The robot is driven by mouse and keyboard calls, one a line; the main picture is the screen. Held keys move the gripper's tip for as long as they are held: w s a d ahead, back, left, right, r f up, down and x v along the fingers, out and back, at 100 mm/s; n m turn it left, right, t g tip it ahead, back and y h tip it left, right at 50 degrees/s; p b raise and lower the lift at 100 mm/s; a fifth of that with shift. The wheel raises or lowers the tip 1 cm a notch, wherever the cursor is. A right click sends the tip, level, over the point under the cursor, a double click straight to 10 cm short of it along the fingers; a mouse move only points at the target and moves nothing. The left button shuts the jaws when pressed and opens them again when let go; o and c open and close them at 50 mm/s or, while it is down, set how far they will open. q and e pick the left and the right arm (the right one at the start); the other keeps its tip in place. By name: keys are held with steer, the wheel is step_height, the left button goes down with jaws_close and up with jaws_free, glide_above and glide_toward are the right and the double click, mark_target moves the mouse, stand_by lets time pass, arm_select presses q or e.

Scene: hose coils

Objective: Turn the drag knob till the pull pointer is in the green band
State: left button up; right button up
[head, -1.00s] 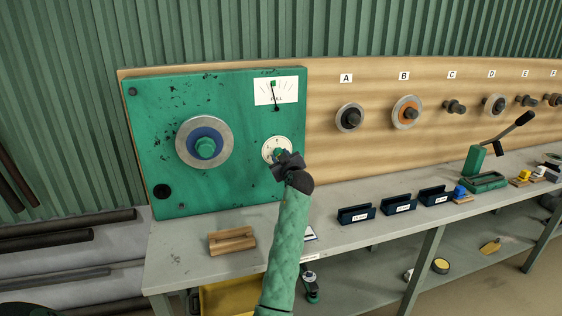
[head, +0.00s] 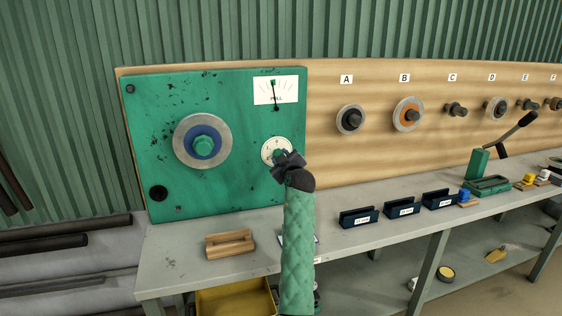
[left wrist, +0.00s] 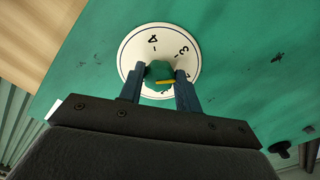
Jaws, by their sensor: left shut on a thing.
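The drag knob (left wrist: 157,70) is a small green knob with a yellow mark, at the centre of a white numbered dial (head: 267,144) on the green panel (head: 230,178). My left gripper (head: 283,158) is shut on the knob, with one finger on each side of it in the left wrist view (left wrist: 160,82). Above the dial is the white pull gauge (head: 290,92). Its dark pointer (head: 275,97) stands almost upright, and its tip is at a small green patch near the top. The gripper hides part of the dial. My right gripper is not in view.
A grey disc with a blue ring and green hub (head: 202,145) is on the panel's left. A wooden block (head: 230,244), several dark blue holders (head: 358,216) and a green lever press (head: 488,184) stand on the grey bench. Lettered reels line the wooden backboard (head: 380,150).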

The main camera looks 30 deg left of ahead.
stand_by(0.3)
arm_select(q)
steer(key=o, duration=1)
steer(key=shift+c, duration=0.2)
